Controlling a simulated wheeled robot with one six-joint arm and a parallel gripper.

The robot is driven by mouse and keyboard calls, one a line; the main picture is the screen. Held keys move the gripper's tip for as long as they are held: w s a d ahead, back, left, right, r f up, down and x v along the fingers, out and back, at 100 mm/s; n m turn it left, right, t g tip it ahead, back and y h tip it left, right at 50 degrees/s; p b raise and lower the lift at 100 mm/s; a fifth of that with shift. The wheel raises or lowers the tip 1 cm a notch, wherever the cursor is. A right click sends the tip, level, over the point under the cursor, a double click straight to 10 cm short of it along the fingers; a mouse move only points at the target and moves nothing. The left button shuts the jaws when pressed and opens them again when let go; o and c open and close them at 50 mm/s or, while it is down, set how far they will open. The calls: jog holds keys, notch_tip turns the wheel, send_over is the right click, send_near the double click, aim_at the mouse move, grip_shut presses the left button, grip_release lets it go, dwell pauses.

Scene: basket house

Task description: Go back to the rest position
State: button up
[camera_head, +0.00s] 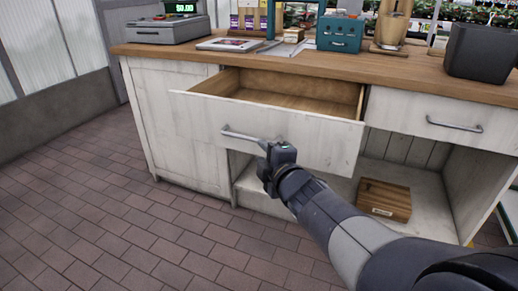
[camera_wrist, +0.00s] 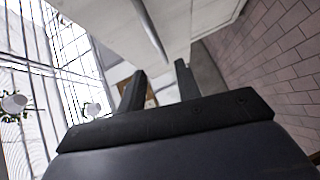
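My gripper (camera_head: 268,160) is in front of the open drawer, close to its handle (camera_head: 240,136), which is a grey metal bar. In the wrist view my gripper (camera_wrist: 160,80) has its two dark fingers apart with nothing between them. The drawer handle (camera_wrist: 152,30) shows ahead of the fingers, and no grip on it is visible. The white drawer (camera_head: 270,125) is pulled out from the counter, and the visible part of its wooden inside is empty. Part of the handle's right end is hidden behind my gripper in the head view.
The wooden countertop (camera_head: 300,66) holds a cash register (camera_head: 168,30), a teal box (camera_head: 340,34) and a dark container (camera_head: 482,52). A shut drawer (camera_head: 440,118) is at right. A wooden box (camera_head: 384,199) sits on the low shelf. The brick floor (camera_head: 110,220) at left is clear.

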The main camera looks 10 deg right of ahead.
aim_at(249, 139)
jog(key=shift+w, duration=0.1)
jog(key=b+x, duration=0.3)
jog(key=x, duration=0.7)
jog(key=shift+w+a+f, duration=0.1)
jog(key=shift+w, duration=0.35)
